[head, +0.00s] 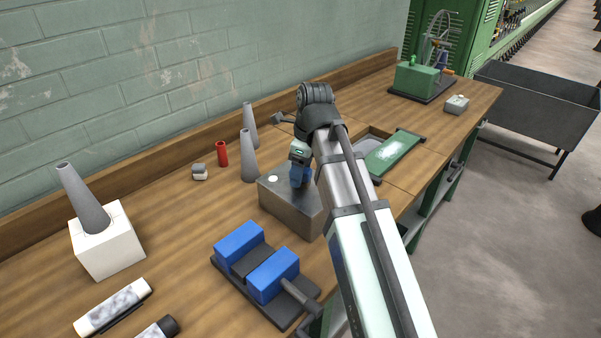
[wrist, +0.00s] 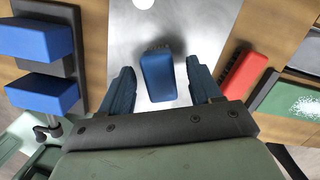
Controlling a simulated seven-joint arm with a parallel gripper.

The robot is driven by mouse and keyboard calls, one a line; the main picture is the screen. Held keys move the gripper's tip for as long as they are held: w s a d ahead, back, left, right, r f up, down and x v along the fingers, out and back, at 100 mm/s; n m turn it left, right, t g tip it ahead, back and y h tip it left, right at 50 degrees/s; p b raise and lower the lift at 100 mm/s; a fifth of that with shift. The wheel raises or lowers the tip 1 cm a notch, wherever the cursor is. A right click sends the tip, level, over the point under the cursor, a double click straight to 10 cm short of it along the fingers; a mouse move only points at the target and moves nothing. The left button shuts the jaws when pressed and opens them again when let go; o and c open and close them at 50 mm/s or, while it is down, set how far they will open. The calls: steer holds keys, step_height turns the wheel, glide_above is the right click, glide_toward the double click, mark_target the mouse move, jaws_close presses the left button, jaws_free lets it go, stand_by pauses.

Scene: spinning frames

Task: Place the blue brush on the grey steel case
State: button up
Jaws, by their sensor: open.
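The blue brush (wrist: 158,77) rests on the bare top of the grey steel case (wrist: 195,22), with dark bristles showing at its far end. The case also shows in the head view (head: 285,209), left of my arm. My gripper (wrist: 161,66) is open, its two dark blue fingers on either side of the brush with a gap on each side. In the head view my gripper (head: 300,177) is low over the case top, and I cannot tell the brush apart from the fingers there.
A blue-jawed vice (head: 240,240) stands in front of the case. A red brush (wrist: 246,75) lies right of the case in the wrist view, near a green board (head: 394,151). Grey cones (head: 248,160), a red tube (head: 221,154) and a white block (head: 108,247) stand on the bench.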

mark_target(307, 170)
step_height(307, 170, up, 11)
steer(key=d, duration=0.1)
steer(key=shift+s+d, duration=0.25)
steer(key=shift+s, duration=0.05)
